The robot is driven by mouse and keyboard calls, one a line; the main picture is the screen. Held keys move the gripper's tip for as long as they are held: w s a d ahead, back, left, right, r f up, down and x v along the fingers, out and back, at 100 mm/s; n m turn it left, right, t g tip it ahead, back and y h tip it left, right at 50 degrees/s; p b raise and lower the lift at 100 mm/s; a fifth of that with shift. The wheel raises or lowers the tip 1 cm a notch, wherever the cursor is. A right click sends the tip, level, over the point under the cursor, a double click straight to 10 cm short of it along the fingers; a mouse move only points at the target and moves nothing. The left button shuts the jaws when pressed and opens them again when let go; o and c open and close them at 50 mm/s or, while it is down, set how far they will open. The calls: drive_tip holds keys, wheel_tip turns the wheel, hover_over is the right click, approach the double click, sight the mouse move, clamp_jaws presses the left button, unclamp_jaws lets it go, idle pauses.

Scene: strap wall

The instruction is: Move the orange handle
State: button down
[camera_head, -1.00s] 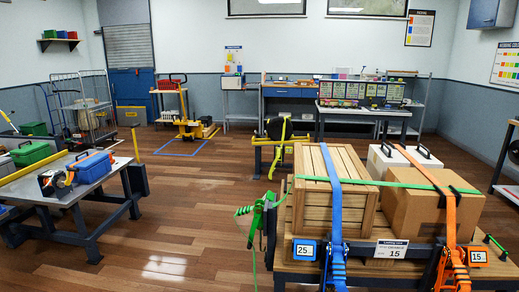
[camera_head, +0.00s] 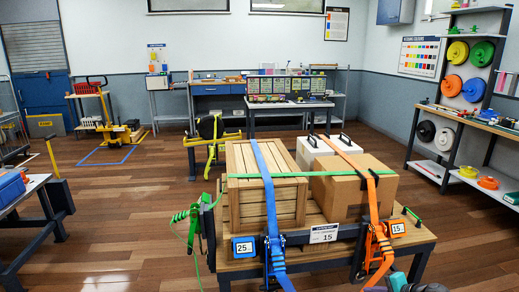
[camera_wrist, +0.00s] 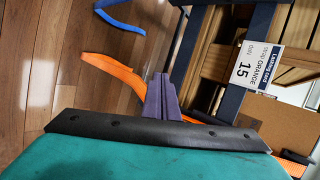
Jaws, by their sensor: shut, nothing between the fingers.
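The orange ratchet with its handle (camera_head: 378,243) hangs at the front right of the wooden bench (camera_head: 408,240) in the head view, below the orange strap (camera_head: 350,155). Its orange strap tail hangs to the floor. In the wrist view an orange strap tail (camera_wrist: 110,72) lies left of my gripper (camera_wrist: 160,78), whose purple fingers are shut and empty. The ratchet handle cannot be made out clearly there, perhaps hidden by my gripper. A small part of my arm shows at the bottom right of the head view.
A wooden crate (camera_head: 262,190) and a cardboard box (camera_head: 350,193) stand strapped on the bench. A blue ratchet (camera_head: 275,252) and a green ratchet (camera_head: 195,217) hang beside. A card (camera_head: 323,233) reads 15, with "ORANGE" in the wrist view. A shelf of reels (camera_head: 465,75) stands right.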

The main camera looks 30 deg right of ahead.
drive_tip(key=w+a+f+n+g+y+p, duration=0.1)
drive_tip(key=w+a+f+n+g+y, duration=0.25)
drive_tip(key=a, duration=0.85)
drive_tip(key=w+a+f+n+g+y+p, duration=0.15)
drive_tip(key=w+a+f, duration=0.45)
drive_tip(key=a, duration=0.6)
drive_tip(key=w+a+f+n+g+y+p, duration=0.1)
drive_tip(key=w+a+f+n, duration=0.2)
drive_tip(key=w+a, duration=0.65)
drive_tip(key=s+a+f+n+g+p, duration=0.1)
drive_tip(key=s+a+f+n+g, duration=0.2)
drive_tip(key=a, duration=0.4)
drive_tip(key=s+a+f+n+g+p, duration=0.1)
drive_tip(key=s+a+f, duration=0.1)
drive_tip(key=s+a, duration=0.5)
drive_tip(key=s+a+f+n+g+p, duration=0.1)
drive_tip(key=s+a+f+n+g, duration=0.15)
drive_tip(key=a, duration=0.55)
drive_tip(key=s+a+f+n+g+h, duration=0.2)
drive_tip(key=s+a+f+h, duration=0.1)
drive_tip(key=s, duration=0.5)
drive_tip(key=s+d+f+n+h, duration=0.1)
drive_tip(key=s+d+n+h, duration=0.1)
drive_tip(key=d, duration=0.3)
drive_tip(key=shift+s+d+g+h, duration=0.3)
drive_tip(key=shift+s+g+h, duration=0.15)
drive_tip(key=shift+s+h, duration=0.2)
drive_tip(key=shift+n, duration=0.25)
